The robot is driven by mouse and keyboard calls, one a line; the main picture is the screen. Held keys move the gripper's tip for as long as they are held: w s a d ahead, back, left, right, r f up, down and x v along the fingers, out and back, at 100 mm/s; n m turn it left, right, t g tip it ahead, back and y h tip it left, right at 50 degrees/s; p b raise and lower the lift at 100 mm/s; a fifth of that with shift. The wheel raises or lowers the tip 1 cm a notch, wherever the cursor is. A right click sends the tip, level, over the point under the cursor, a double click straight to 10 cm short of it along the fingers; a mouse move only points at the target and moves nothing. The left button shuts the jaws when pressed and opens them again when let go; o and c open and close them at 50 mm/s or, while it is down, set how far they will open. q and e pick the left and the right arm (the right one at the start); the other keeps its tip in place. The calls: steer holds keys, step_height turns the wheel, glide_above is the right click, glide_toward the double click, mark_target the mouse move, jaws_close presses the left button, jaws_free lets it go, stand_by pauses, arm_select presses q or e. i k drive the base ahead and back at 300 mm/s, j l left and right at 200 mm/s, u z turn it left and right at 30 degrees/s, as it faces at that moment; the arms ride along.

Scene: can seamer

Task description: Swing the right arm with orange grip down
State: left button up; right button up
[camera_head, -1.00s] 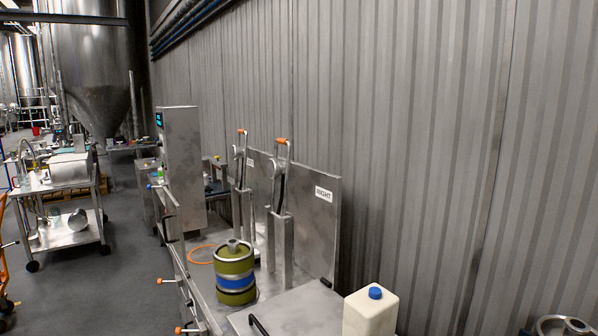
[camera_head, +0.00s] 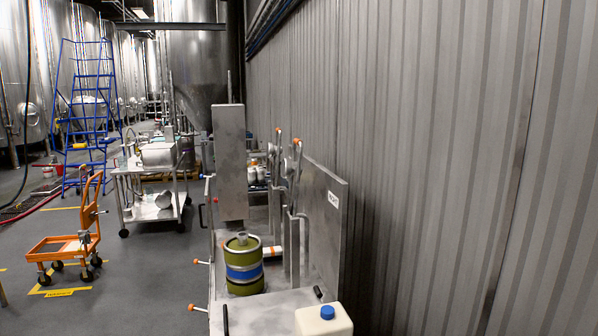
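The can seamer bench (camera_head: 272,308) has two upright metal arms with orange grips. The nearer one, the right arm (camera_head: 294,170), stands up with its orange grip (camera_head: 296,141) at the top, beside a metal plate (camera_head: 325,235) bearing a white label (camera_head: 333,199). The label is too oblique to read clearly now; it read RIGHT in the earlier frame. The other arm (camera_head: 276,160) stands just behind and left, also upright, partly overlapped by the nearer one. Neither of my grippers is in view.
A green keg with a blue band (camera_head: 244,272) stands on the bench. A white jug with a blue cap (camera_head: 322,322) is at the front. Orange-tipped handles (camera_head: 198,308) stick out left. A steel cart (camera_head: 150,190) and orange trolley (camera_head: 72,246) stand left; open floor lies between. A corrugated wall closes the right.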

mark_target(290, 168)
steer(key=j+u, duration=0.35)
steer(key=i+j+u, duration=0.1)
steer(key=j+u, duration=0.2)
steer(key=j, duration=0.2)
steer(key=i+j+u, duration=0.1)
steer(key=j+u, duration=0.3)
steer(key=i+j+u, duration=0.15)
steer(key=u, duration=0.25)
steer(key=i+j+u, duration=0.2)
steer(key=u, duration=0.25)
steer(key=i+z, duration=0.35)
steer(key=i, duration=0.2)
steer(key=i+j+z, duration=0.25)
steer(key=i+z, duration=0.15)
steer(key=i+l+z, duration=0.2)
steer(key=i, duration=0.6)
steer(key=i+z, duration=0.2)
steer(key=i, duration=0.6)
steer(key=i+z, duration=0.2)
steer(key=i, duration=0.6)
steer(key=i+j+z, duration=0.2)
steer(key=i, duration=0.6)
steer(key=i+z, duration=0.2)
steer(key=z, duration=0.15)
steer(key=i+j+z, duration=0.1)
steer(key=z, duration=0.3)
steer(key=i+j+z, duration=0.2)
steer(key=z, duration=0.15)
steer(key=i, duration=0.1)
